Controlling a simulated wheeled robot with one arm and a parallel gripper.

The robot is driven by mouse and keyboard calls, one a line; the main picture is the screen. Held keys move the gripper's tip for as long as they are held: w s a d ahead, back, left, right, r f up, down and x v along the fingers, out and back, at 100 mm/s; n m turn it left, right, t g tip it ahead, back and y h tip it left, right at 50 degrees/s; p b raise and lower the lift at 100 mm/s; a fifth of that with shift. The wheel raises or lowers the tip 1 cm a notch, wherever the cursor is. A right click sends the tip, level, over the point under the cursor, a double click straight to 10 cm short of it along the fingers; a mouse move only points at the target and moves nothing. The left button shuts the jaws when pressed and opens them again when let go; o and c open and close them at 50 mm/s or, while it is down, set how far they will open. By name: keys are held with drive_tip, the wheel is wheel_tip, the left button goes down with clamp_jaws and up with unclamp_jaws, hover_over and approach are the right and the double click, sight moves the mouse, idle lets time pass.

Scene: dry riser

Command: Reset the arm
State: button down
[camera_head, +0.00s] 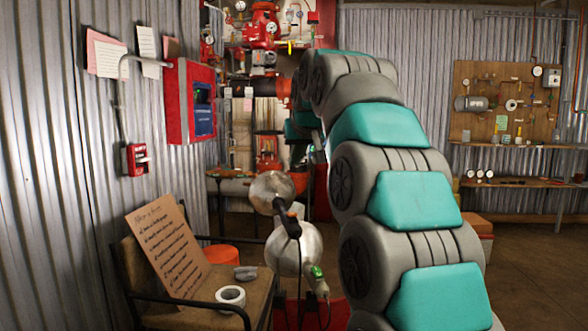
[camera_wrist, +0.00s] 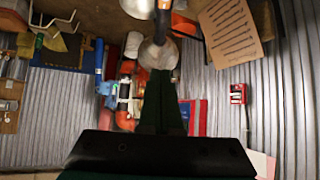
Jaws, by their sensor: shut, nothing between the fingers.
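My arm (camera_head: 400,200), teal and grey, rises from the bottom right of the head view, arches over and bends away toward the red pipework at the back. My gripper (camera_wrist: 159,75) shows in the wrist view as two dark green fingers side by side, shut and empty. In that view the room appears upside down. A silver lamp head (camera_wrist: 158,52) shows just beyond the fingertips; I cannot tell whether they touch. In the head view the gripper is mostly hidden behind my arm.
A work lamp (camera_head: 294,250) stands close left of my arm. A chair (camera_head: 165,312) holds a cardboard sign (camera_head: 168,250) and a tape roll (camera_head: 230,296). A red panel (camera_head: 175,105) and pull station (camera_head: 137,159) are on the left wall. Open floor (camera_head: 530,245) lies right.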

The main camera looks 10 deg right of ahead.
drive_tip(key=shift+s, duration=0.1)
idle(0.3)
drive_tip(key=s+f+g, duration=0.6)
drive_tip(key=s+f, duration=1.4)
drive_tip(key=s, duration=0.4)
drive_tip(key=s+f+g, duration=0.5)
drive_tip(key=s+f, duration=1.5)
drive_tip(key=s, duration=0.4)
drive_tip(key=shift+s+f+g, duration=0.3)
drive_tip(key=shift+g, duration=0.1)
